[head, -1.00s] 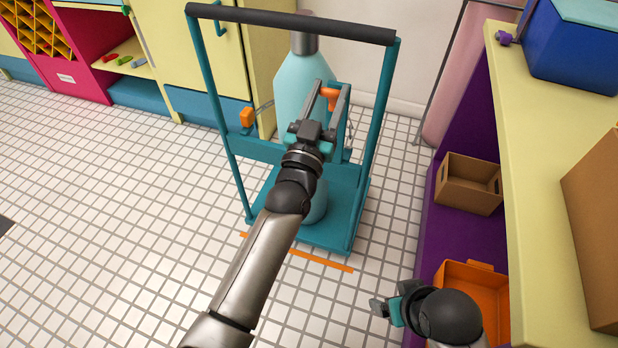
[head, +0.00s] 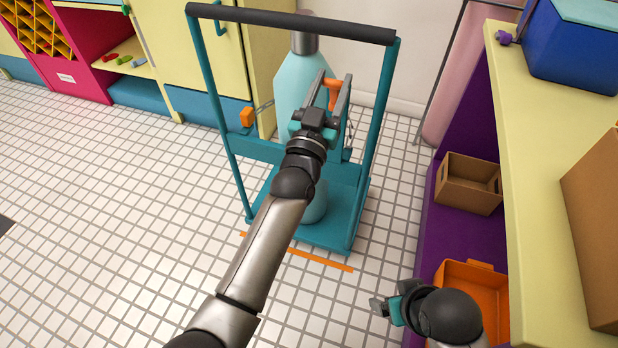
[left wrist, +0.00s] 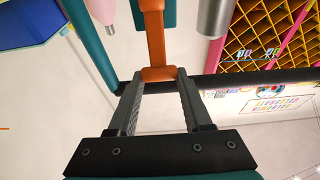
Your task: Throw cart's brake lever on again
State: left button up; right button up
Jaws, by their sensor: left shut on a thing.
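The teal cart (head: 228,150) stands on the tiled floor with a black handle bar across its top. It carries a pale blue gas cylinder (head: 290,95) with a grey neck. The orange brake lever (head: 333,96) is on the cart's right half, partly hidden by my fingers. My left gripper (head: 334,84) is shut on it. In the left wrist view the lever (left wrist: 154,35) runs down from the top and its wide end sits between my fingertips (left wrist: 160,76). My right gripper (head: 382,305) is low on the right, empty and away from the cart; its jaw opening is unclear.
An orange block (head: 247,117) with a chain is on the cart's left post. A yellow-topped counter (head: 530,180) with purple sides stands right, holding a brown box (head: 468,183) and an orange bin (head: 475,290) below. Open floor (head: 120,220) lies left. An orange line (head: 320,261) marks the floor before the cart.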

pick_arm(q)
jog(key=shift+x, duration=0.8)
jog(key=o, duration=1.2)
jog(key=shift+d, duration=0.1)
jog(key=shift+p+v, duration=0.95)
jog(key=shift+v, duration=1.1)
jog(key=shift+f, duration=0.1)
jog(key=shift+s+p, duration=0.3)
jog(key=p+v, duration=0.1)
jog(key=v, duration=0.2)
jog(key=shift+s, duration=0.15)
